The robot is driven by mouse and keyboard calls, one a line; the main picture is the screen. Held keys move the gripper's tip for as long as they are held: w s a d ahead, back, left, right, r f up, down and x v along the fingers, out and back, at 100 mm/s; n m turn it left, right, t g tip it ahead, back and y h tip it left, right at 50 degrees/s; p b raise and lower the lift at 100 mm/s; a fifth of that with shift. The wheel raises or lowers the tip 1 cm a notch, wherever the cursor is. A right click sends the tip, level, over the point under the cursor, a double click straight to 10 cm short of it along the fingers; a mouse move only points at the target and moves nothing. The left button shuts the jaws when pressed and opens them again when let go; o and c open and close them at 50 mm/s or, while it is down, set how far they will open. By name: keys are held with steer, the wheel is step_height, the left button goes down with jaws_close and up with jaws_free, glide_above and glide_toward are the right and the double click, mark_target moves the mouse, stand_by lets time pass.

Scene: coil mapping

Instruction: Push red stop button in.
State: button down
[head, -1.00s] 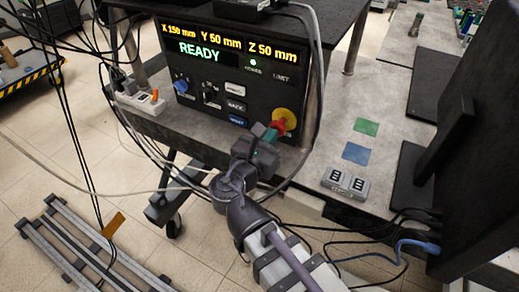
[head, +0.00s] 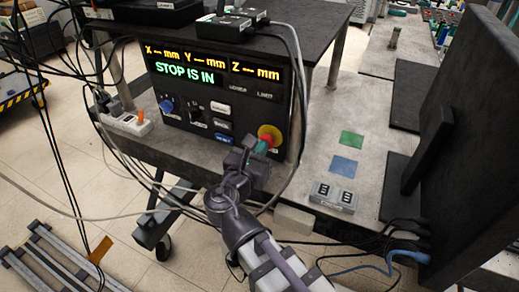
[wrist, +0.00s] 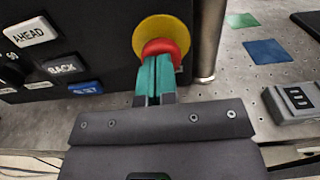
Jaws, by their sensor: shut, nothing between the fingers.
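The red stop button (wrist: 161,47) sits on a yellow round plate (wrist: 146,34) on the front of the black control box; the plate also shows in the head view (head: 270,133). My gripper (wrist: 155,62) is shut with nothing between its green fingers. In the wrist view its fingertips are at the lower edge of the red button and appear to touch it. In the head view my gripper (head: 260,148) covers part of the button. The display (head: 186,73) reads "STOP IS IN", with dashes for X, Y and Z.
Other controls sit left of the stop button, with a blue button (wrist: 86,88) nearest. Cables hang along the box's right side.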

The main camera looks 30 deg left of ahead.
steer(key=s+d, duration=0.1)
steer(key=s, duration=1.3)
steer(key=shift+d, duration=0.3)
steer(key=shift+w, duration=0.1)
